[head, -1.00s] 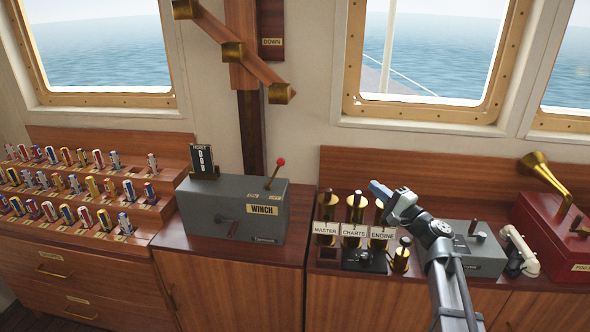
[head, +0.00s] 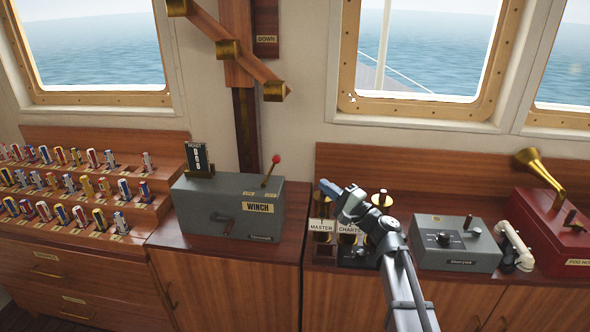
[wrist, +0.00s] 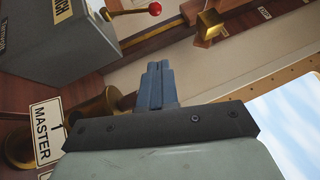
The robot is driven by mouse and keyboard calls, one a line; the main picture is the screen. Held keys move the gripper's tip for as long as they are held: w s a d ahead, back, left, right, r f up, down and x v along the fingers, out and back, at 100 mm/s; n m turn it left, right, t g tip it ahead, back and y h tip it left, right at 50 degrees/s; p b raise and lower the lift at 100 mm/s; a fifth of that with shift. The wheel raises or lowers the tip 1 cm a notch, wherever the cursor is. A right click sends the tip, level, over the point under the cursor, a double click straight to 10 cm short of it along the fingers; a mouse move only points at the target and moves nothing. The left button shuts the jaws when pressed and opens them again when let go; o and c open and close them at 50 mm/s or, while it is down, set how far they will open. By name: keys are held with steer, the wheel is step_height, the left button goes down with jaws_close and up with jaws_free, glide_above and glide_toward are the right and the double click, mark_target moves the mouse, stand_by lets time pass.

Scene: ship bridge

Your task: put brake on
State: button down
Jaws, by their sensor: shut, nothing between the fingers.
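The grey winch box (head: 222,222) stands on the wooden cabinet left of my arm, with a "WINCH" plate on it. A brass lever with a red knob (head: 276,159) rises from its top right and tilts a little to the right. Small plates near the lever's foot are too small to read. In the wrist view the red knob (wrist: 155,9) shows at the top edge. My gripper (head: 325,185) is shut and empty, right of the lever and apart from it; its blue-grey fingers (wrist: 157,68) point towards the lever side.
Brass posts with "MASTER" (head: 320,226) and "CHARTS" plates stand under and beside my gripper. A sloping wooden rail with brass ends (head: 229,50) hangs above. A grey control box (head: 456,244) and handset lie right.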

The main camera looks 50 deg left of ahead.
glide_toward(276, 159)
steer(key=w+a, duration=0.4)
steer(key=w, duration=0.1)
steer(key=shift+s+a+r, duration=0.1)
steer(key=shift+s+a, duration=0.55)
steer(key=shift+s, duration=0.25)
steer(key=shift+s+a, duration=0.65)
steer(key=shift+s, duration=0.2)
steer(key=shift+r, duration=0.1)
steer(key=s+a+r+n+h, duration=0.2)
steer(key=a+r+n+h, duration=0.1)
steer(key=shift+s+h, duration=0.4)
steer(key=shift+s+a+r+n+t+h, duration=0.15)
steer(key=shift+s+a+n+t+h, duration=0.3)
steer(key=shift+s+a+h, duration=0.45)
steer(key=shift+s+a+r+n+t+h, duration=0.15)
steer(key=shift+s+a+n+t+h, duration=0.1)
steer(key=shift+s+a+n+h, duration=0.6)
